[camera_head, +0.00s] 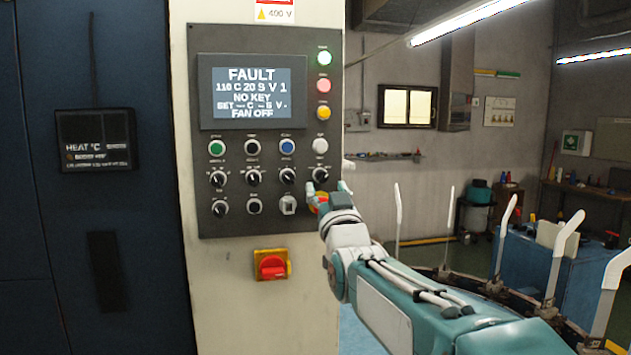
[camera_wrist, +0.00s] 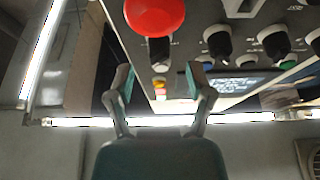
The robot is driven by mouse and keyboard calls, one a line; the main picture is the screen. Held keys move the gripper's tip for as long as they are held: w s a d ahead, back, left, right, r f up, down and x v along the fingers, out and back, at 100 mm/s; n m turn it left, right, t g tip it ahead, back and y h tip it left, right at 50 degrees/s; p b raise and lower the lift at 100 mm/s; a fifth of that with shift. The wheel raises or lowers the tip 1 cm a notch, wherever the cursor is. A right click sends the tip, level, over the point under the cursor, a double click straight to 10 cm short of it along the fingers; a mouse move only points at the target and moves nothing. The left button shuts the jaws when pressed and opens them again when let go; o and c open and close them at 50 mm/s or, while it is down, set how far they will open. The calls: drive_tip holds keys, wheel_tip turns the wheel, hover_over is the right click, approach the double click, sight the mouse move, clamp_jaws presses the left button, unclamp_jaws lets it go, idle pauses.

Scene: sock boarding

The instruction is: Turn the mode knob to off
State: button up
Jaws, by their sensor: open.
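The control panel (camera_head: 265,235) carries several black knobs with pale pointers. Their labels are too small to read, so I cannot tell which is the mode knob. The rightmost upper-row knob (camera_head: 320,174) is just above my gripper (camera_head: 328,190). In the wrist view, where the panel appears upside down, this knob (camera_wrist: 159,51) lies roughly in line with the gap between the fingers. My gripper (camera_wrist: 160,76) is open there, with nothing between its fingertips. A red mushroom button (camera_wrist: 155,14) is beside that knob; in the head view the gripper partly covers it.
The display (camera_head: 252,92) reads FAULT, NO KEY and FAN OFF. Coloured buttons sit above the knobs, and a key switch (camera_head: 288,205) is left of the gripper. A red-yellow rotary switch (camera_head: 271,265) is below the panel. White curved forms (camera_head: 567,235) stand at right.

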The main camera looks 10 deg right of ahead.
sight(325, 179)
drive_tip(key=shift+x, duration=1.6)
drive_tip(key=shift+c, duration=0.3)
clamp_jaws()
drive_tip(key=shift+d+n, duration=0.1)
drive_tip(key=shift+n, duration=0.2)
drive_tip(key=n+y, duration=0.1)
drive_tip(key=n, duration=0.2)
drive_tip(key=n+y, duration=0.2)
drive_tip(key=n, duration=0.1)
drive_tip(key=shift+d+r, duration=0.1)
drive_tip(key=n+g+y, duration=0.1)
drive_tip(key=n, duration=0.1)
drive_tip(key=n+g+y, duration=0.1)
drive_tip(key=n, duration=0.2)
drive_tip(key=shift+n+y, duration=0.3)
drive_tip(key=shift+y, duration=0.1)
drive_tip(key=shift+n, duration=0.3)
